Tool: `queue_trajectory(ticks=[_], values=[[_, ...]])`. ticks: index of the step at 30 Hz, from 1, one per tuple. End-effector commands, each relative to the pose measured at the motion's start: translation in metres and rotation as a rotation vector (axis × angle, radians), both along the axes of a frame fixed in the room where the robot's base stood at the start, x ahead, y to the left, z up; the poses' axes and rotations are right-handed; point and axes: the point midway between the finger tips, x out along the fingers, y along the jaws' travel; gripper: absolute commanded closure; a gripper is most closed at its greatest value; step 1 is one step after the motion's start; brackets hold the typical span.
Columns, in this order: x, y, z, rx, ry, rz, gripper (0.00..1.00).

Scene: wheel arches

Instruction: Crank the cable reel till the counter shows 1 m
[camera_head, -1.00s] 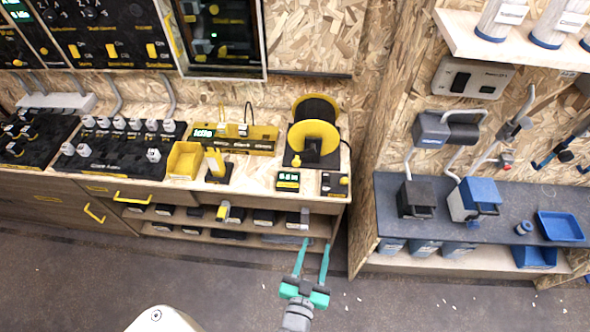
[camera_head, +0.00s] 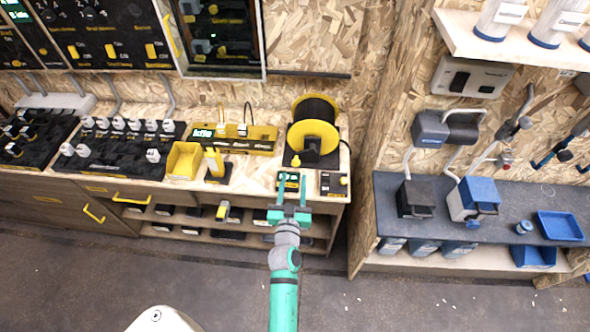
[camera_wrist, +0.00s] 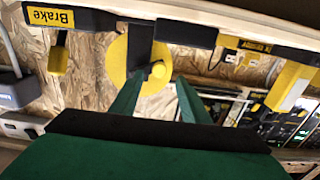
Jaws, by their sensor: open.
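The cable reel (camera_head: 315,128) with yellow flanges and dark cable stands on the right end of the wooden bench. Its yellow disc (camera_wrist: 125,62) and a yellow knob (camera_wrist: 157,71) show in the wrist view. The green-lit counter (camera_head: 288,177) is at the bench's front edge, partly covered by my fingers; I cannot read its number. My gripper (camera_head: 291,190) is open and empty, in front of the counter. In the wrist view, the fingers of my gripper (camera_wrist: 156,84) point toward the knob and appear apart from it.
A brake panel (camera_head: 332,184) with a yellow lever (camera_wrist: 58,60) is right of the counter in the head view. A shelf with dark boxes lies below the bench top. The floor in front is clear.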

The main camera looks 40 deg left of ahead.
Motion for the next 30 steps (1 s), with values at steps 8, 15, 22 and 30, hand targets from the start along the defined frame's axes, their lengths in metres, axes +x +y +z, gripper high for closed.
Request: queue_trajectory(ticks=[8, 15, 22, 30], values=[[0.034, 0.021, 0.000, 0.001, -0.001, 0.000, 0.58], [0.045, 0.027, 0.000, 0.000, 0.000, 0.000, 0.58], [0.045, 0.027, 0.000, 0.000, 0.000, 0.000, 0.58], [0.045, 0.027, 0.000, 0.000, 0.000, 0.000, 1.00]])
